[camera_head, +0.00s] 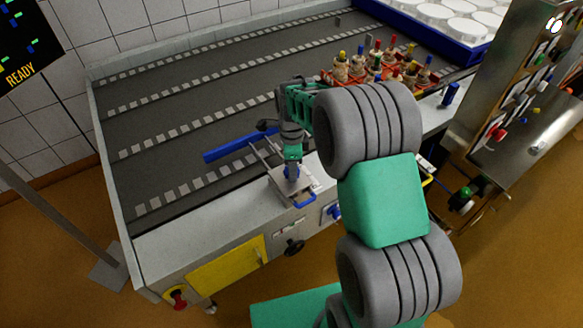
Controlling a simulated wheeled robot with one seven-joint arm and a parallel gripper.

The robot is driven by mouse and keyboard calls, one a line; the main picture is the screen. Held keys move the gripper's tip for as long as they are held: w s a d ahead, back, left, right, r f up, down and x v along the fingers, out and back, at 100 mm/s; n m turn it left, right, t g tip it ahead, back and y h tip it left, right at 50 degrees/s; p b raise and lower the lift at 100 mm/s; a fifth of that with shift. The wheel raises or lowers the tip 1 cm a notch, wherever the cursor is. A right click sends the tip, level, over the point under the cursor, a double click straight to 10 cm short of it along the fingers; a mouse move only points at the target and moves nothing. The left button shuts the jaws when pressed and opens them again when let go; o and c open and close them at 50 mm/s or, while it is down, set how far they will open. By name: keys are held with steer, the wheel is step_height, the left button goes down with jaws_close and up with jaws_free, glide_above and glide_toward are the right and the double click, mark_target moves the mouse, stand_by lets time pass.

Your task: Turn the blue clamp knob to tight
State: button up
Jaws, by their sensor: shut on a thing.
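The blue clamp knob (291,172) stands on a small metal clamp fixture (305,187) at the near edge of the grey table, around the middle of the view. My gripper (291,164) points down from above and is shut on the knob. The fingers and wrist cover part of the knob, so its turn angle cannot be read. A blue handle (303,199) sits at the fixture's front edge.
A long blue bar (232,146) lies left of the fixture. A red rack (343,80) with several coloured-topped pieces stands behind my arm. A blue tray (402,22) with white moulds is at the back right. A steel panel (541,100) stands right. The table's left is clear.

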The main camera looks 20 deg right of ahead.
stand_by(0.4)
steer(key=o, duration=1.4)
step_height(320, 180, up, 8)
steer(key=shift+f+b, duration=0.1)
steer(key=shift+b, duration=0.3)
